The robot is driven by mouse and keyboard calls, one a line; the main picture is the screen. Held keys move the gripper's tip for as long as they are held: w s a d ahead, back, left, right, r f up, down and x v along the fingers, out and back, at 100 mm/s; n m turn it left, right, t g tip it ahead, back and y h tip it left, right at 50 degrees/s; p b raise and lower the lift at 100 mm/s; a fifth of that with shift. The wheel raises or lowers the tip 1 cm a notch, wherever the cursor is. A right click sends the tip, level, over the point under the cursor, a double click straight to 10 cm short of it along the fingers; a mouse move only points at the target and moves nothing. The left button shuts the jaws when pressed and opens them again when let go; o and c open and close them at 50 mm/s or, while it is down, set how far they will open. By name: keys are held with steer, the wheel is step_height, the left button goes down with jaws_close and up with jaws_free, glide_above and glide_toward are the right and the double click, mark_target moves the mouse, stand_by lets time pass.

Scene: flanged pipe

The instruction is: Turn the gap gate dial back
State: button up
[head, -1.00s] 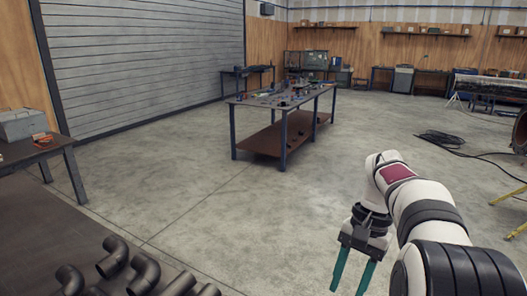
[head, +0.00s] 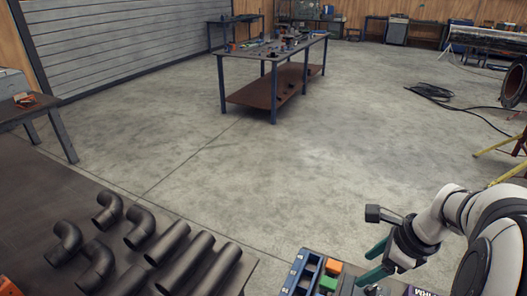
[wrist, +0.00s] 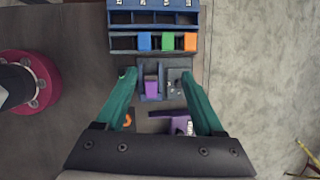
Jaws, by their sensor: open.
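My gripper (head: 372,262) has two green fingers, spread apart and empty, at the lower right of the head view. In the wrist view my gripper (wrist: 158,74) is above a small blue-grey fixture (wrist: 141,84) holding a purple block (wrist: 151,88). Beside it, near the right fingertip, is a dark grey block with a small knob-like part (wrist: 178,80); I cannot tell for sure whether this is the gap gate dial. Whether the fingers touch anything is unclear. A purple bracket-like piece (wrist: 172,120) lies between the fingers, partly hidden by my gripper.
A blue rack (wrist: 152,20) with compartments and blue, green and orange blocks stands beyond the fixture. Several dark pipes (head: 168,243) lie on the bench in the head view. Open floor lies beyond.

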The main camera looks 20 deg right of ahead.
mark_target(373, 288)
steer(key=s+d+f+m+t+h, duration=0.1)
steer(key=s+d+m, duration=0.15)
steer(key=d, duration=0.25)
steer(key=s+d+f+m, duration=0.1)
steer(key=d+f+m, duration=0.1)
steer(key=d+m, duration=0.25)
steer(key=shift+n, duration=0.5)
steer(key=x, duration=1.5)
steer(key=shift+s+f, duration=0.1)
steer(key=shift+f, duration=0.15)
jaws_close()
